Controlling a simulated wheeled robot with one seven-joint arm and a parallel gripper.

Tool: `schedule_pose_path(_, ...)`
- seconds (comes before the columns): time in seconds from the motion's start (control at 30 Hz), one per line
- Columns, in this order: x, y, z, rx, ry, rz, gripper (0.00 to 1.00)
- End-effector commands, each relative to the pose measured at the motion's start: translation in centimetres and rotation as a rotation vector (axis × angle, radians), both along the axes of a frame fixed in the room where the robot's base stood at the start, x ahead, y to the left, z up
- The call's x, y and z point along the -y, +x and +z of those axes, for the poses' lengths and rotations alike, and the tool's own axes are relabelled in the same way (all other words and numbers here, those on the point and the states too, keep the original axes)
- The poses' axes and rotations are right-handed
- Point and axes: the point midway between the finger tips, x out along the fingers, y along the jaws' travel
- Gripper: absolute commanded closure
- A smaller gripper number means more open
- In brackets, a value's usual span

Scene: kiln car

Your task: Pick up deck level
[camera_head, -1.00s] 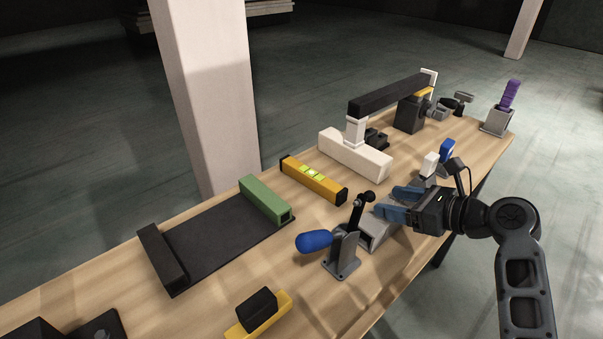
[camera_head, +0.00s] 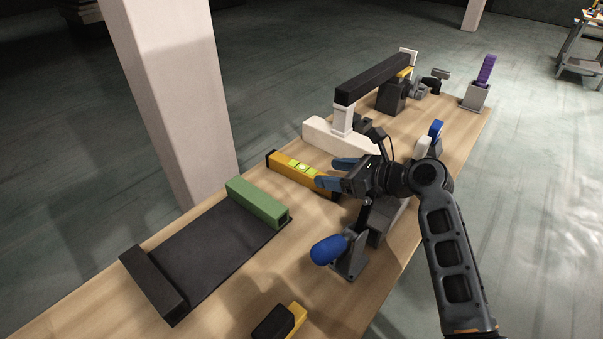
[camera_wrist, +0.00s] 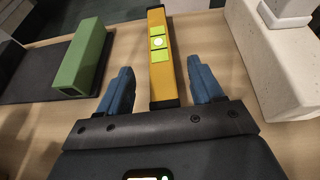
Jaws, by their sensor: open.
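The deck level is an orange-yellow bar with dark end caps and a yellow-green vial section. It lies flat on the wooden table (camera_head: 215,315), and in the head view the level (camera_head: 285,163) has its near right end close to my gripper. My gripper (camera_head: 327,172) is open and empty, with blue fingers. In the wrist view the level (camera_wrist: 160,60) runs away from me, its near end between the fingers of my gripper (camera_wrist: 161,92). Gaps show on both sides, so the fingers appear apart from it. I cannot tell the fingertips' height above the table.
A green block (camera_head: 257,203) stands on a dark plate (camera_head: 205,255) to the left. A cream base (camera_head: 335,138) with a dark beam (camera_head: 373,78) stands to the right. A blue-handled clamp (camera_head: 328,250) is below my gripper in the head view.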

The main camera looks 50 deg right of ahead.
Motion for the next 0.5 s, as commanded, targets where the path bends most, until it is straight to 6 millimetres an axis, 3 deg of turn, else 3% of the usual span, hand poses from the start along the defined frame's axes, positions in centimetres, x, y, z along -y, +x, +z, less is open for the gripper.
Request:
schedule_pose_path(0.17,-0.1,1.0,-0.4,0.001,0.0,0.0,0.34)
schedule_pose_path(0.5,-0.6,4.9,-2.2,0.0,0.0,0.001,0.34)
